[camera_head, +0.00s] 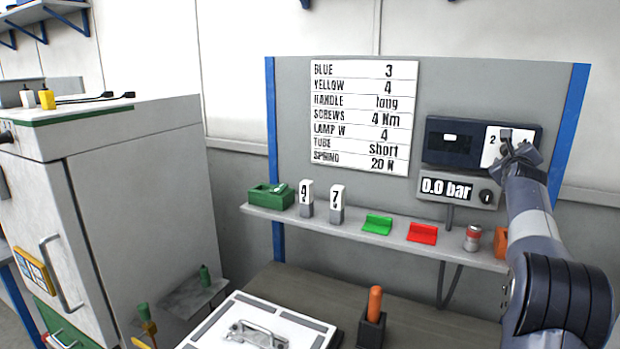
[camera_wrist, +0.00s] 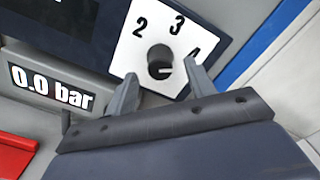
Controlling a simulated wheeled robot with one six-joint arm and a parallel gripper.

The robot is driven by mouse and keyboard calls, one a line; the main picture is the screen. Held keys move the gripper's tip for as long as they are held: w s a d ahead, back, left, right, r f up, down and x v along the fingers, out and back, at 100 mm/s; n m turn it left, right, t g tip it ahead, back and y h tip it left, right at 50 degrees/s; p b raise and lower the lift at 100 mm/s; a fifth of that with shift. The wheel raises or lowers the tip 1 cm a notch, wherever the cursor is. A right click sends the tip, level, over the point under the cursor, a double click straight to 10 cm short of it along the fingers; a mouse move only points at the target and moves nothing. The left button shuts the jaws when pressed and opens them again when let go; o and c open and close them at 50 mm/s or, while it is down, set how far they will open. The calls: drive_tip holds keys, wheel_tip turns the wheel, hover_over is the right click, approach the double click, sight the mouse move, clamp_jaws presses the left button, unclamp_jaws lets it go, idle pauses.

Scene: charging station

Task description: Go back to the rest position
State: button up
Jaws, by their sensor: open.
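My gripper (camera_head: 518,152) is at the upper right, in front of the white dial plate on the dark wall unit (camera_head: 452,142). In the wrist view my gripper (camera_wrist: 160,92) has its two fingers apart, with nothing held between them. A black round knob (camera_wrist: 160,62) sits on the white plate (camera_wrist: 138,58) just beyond the fingertips, roughly between them. The numbers 2, 3 and 4 show around the knob. I cannot tell whether a finger touches it.
Below the unit is a display (camera_head: 456,188) reading 0.0 bar. A shelf (camera_head: 345,229) holds a green box (camera_head: 272,197), green and red holders (camera_head: 422,234) and a can (camera_head: 472,238). A bench with an orange-handled tool (camera_head: 375,304) lies below. A cabinet (camera_head: 130,190) stands left.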

drive_tip(key=shift+p+x, duration=0.75)
drive_tip(key=shift+x, duration=0.75)
drive_tip(key=shift+s, duration=0.15)
